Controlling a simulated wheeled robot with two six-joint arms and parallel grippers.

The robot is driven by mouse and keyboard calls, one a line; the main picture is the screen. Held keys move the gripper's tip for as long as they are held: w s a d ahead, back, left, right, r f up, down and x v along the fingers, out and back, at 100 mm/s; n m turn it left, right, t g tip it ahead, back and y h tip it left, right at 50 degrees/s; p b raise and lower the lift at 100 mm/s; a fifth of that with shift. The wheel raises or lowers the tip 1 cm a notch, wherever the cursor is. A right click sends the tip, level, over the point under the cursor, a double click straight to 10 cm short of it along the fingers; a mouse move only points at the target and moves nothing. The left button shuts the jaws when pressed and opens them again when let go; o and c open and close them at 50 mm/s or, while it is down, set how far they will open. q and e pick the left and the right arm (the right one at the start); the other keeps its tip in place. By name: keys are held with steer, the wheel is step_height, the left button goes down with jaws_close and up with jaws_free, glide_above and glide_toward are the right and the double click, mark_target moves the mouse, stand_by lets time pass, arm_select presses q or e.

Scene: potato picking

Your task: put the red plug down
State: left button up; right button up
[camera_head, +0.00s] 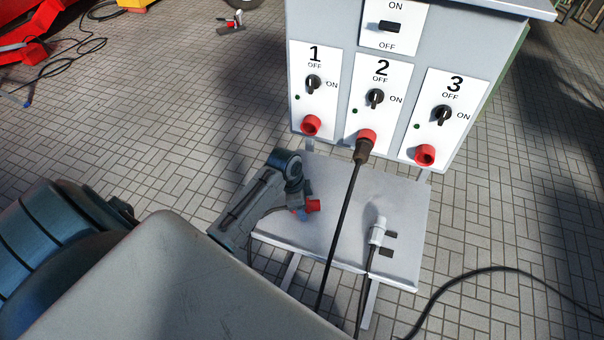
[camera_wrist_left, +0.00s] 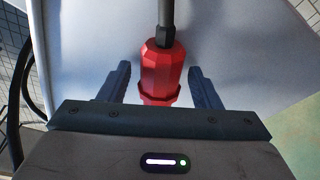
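The red plug (camera_head: 313,205) is at the grey shelf (camera_head: 345,185) under the switch box, by my left gripper (camera_head: 302,212). In the left wrist view the red plug (camera_wrist_left: 161,70) is between the two dark fingers of my left gripper (camera_wrist_left: 159,72), with a gap on each side. The fingers are open. A dark cable end (camera_wrist_left: 166,30) runs from the plug toward the top of that view. The pale shelf surface (camera_wrist_left: 240,50) is behind it; I cannot tell exactly how the plug touches it. My right gripper is in neither view.
The switch box (camera_head: 345,75) has red sockets 1 (camera_head: 311,125), 2 and 3 (camera_head: 425,154). A black plug (camera_head: 363,150) with a hanging cable is in socket 2. A white plug (camera_head: 377,231) is on the shelf's right part. A black cable (camera_head: 490,270) lies on the paved floor.

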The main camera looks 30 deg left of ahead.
arm_select(q)
steer(key=shift+r, duration=0.1)
steer(key=b+v, duration=0.3)
steer(key=v, duration=0.9)
steer(key=shift+w, duration=0.1)
stand_by(2.1)
